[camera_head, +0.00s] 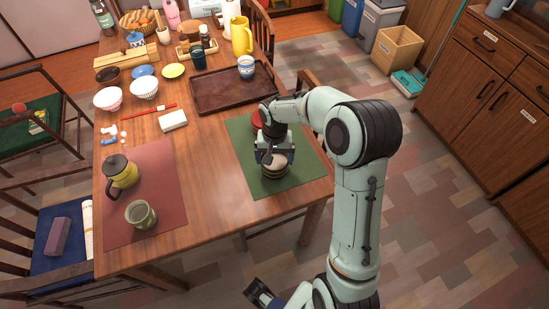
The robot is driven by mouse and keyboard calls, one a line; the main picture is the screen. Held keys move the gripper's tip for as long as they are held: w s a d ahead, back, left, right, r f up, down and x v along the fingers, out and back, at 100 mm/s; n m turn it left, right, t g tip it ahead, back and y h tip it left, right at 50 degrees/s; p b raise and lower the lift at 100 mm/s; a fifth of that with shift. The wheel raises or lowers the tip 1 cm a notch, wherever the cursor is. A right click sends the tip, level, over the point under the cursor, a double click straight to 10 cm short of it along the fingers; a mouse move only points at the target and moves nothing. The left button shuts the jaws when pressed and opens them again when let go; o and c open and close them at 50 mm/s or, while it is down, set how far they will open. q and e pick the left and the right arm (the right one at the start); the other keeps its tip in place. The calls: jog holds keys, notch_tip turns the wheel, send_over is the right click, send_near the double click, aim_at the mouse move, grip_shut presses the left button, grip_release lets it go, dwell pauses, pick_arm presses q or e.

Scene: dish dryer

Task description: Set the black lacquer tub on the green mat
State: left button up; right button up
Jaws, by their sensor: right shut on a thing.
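My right gripper (272,155) points down over the green mat (298,150) and is shut on a small round vessel, the black lacquer tub (274,172). The tub has dark sides and a paler top, and the gripper partly hides it. It is at or just above the front half of the mat; I cannot tell whether it touches. A dark shape at the bottom edge appears to be my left gripper (262,293), off the table and cut by the frame; its jaws are unclear.
A red round item (257,120) sits at the mat's back, partly behind my arm. A brown tray (232,91) lies beyond the mat. A yellow-and-black pot (121,170) and a green cup (140,214) stand on the red mat (165,180). Bare wood separates the two mats.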

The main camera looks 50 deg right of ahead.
aim_at(275, 163)
jog(key=shift+f, duration=0.3)
jog(key=shift+f, duration=0.2)
jog(key=o, duration=0.9)
jog(key=shift+r, duration=0.25)
notch_tip(275, 163, up, 12)
jog(key=shift+p, duration=0.95)
jog(key=shift+f, duration=0.1)
